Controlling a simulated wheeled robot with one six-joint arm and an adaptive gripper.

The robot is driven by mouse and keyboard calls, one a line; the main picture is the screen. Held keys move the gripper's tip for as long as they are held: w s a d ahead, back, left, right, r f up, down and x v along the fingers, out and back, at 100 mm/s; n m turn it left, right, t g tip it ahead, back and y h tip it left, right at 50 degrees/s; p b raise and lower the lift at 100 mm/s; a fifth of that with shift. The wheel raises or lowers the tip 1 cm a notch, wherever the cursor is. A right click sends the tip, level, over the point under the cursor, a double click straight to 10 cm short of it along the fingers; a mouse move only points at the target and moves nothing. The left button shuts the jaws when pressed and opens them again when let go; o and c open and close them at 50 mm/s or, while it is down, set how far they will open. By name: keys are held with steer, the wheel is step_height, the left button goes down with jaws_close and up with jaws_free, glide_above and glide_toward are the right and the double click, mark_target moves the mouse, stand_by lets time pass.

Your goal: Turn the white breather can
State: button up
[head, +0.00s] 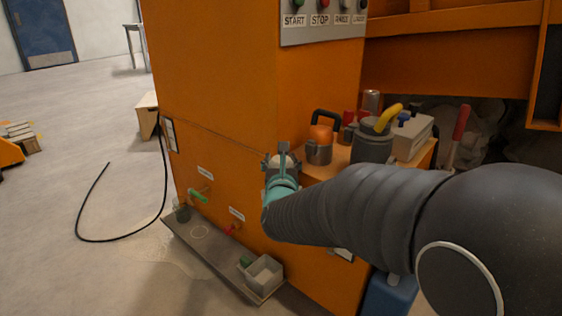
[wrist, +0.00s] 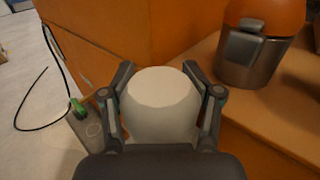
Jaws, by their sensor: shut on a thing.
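The white breather can (wrist: 160,100) is a pale round cap, seen from above between my fingers in the wrist view. My gripper (wrist: 162,97) is shut on it, with one dark finger against each side. In the head view my gripper (head: 281,163) is at the corner of the orange cabinet, and only a small pale part of the can shows there. The can's lower part and its mount are hidden by my gripper.
An orange-topped metal pot (head: 319,145) and a grey can with a yellow handle (head: 372,143) stand on the shelf close to the right. Below are green (head: 198,195) and red (head: 230,230) valve handles over a drip tray (head: 207,249). A black cable (head: 113,240) lies on the floor at left.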

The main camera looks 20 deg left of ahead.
steer(key=shift+n+y, duration=0.3)
steer(key=shift+y, duration=0.2)
stand_by(0.8)
steer(key=o, duration=1)
steer(key=shift+s, duration=0.1)
steer(key=v, duration=1.2)
steer(key=shift+r, duration=0.15)
steer(key=shift+c, duration=0.3)
